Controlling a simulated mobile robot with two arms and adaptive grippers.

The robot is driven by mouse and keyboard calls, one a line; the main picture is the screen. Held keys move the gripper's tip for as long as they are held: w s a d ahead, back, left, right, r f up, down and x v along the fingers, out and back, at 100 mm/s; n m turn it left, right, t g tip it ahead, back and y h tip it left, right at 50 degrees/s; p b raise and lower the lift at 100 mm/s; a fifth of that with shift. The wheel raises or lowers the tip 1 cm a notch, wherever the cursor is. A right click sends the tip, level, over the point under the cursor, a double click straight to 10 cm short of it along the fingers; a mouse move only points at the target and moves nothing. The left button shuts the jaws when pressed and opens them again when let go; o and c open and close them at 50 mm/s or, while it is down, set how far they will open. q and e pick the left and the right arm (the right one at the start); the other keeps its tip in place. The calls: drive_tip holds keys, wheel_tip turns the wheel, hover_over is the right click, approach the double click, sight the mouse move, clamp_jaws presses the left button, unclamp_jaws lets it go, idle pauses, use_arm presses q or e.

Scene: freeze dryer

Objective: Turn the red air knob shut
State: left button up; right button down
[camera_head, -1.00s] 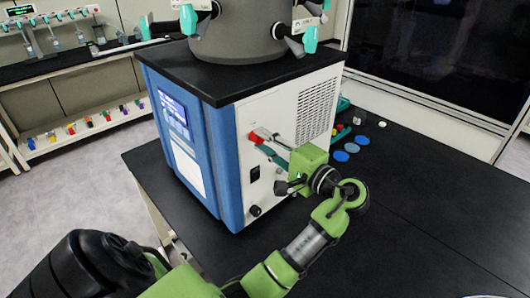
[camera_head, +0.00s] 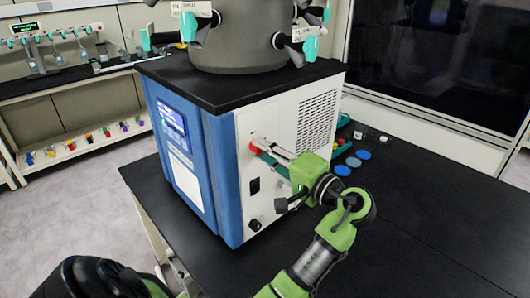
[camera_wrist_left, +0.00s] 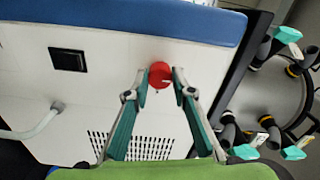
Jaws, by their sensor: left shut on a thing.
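The red air knob (camera_head: 254,148) is on the white side panel of the blue and white freeze dryer (camera_head: 228,170). My left gripper (camera_head: 260,146) reaches the panel from the right, with its fingers shut on the red knob. In the left wrist view, the round red knob (camera_wrist_left: 160,73) sits between the two teal fingertips of my left gripper (camera_wrist_left: 160,80). The upper finger partly covers the knob in the head view. My right gripper is not in view.
A black power switch (camera_wrist_left: 68,60) is on the same panel, near a vent grille (camera_head: 317,113). Blue discs (camera_head: 347,164) lie on the black bench (camera_head: 430,215) behind my arm. The bench to the right is clear. A grey chamber with valves (camera_head: 236,35) stands on top.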

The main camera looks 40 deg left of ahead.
use_arm(q)
drive_tip(key=o, duration=1.1)
drive_tip(key=d, duration=0.7)
drive_tip(key=shift+s+d, duration=0.25)
drive_tip(key=shift+s, duration=0.1)
drive_tip(key=shift+f, duration=0.15)
